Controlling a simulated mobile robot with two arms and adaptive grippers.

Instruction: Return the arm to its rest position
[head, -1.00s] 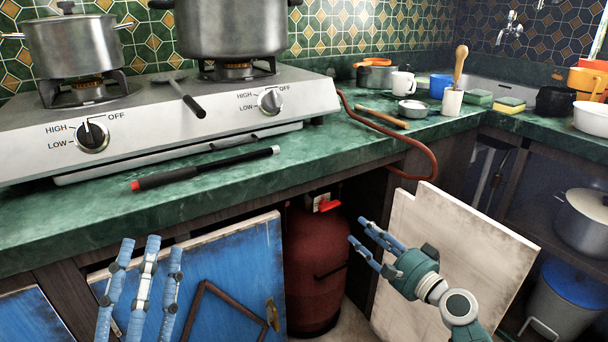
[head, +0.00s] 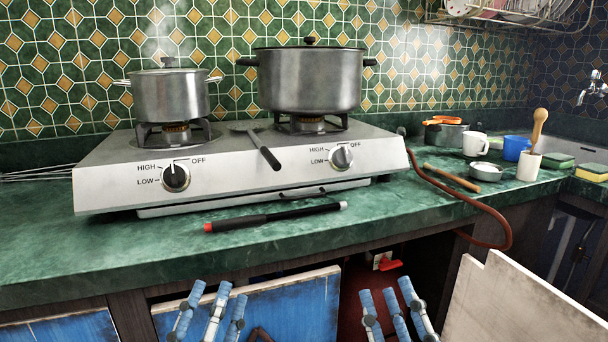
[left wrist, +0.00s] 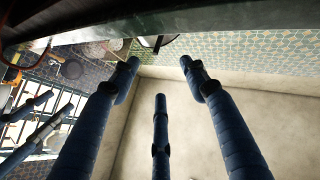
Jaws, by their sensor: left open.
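My left gripper (head: 212,290) shows at the bottom of the head view, in front of the blue cabinet door. Its blue fingers point up, spread and empty. In the left wrist view the same fingers (left wrist: 160,75) stand apart with nothing between them. My right gripper (head: 386,297) is to its right, before the dark cabinet opening. Its fingers look spread, with nothing seen between them. Both grippers are below the counter edge and apart from each other. The rest of both arms is out of the head view.
A black lighter (head: 275,217) lies near the counter edge. The blue door (head: 290,305) and pale door (head: 530,310) stand open around the gas cylinder (head: 352,310).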

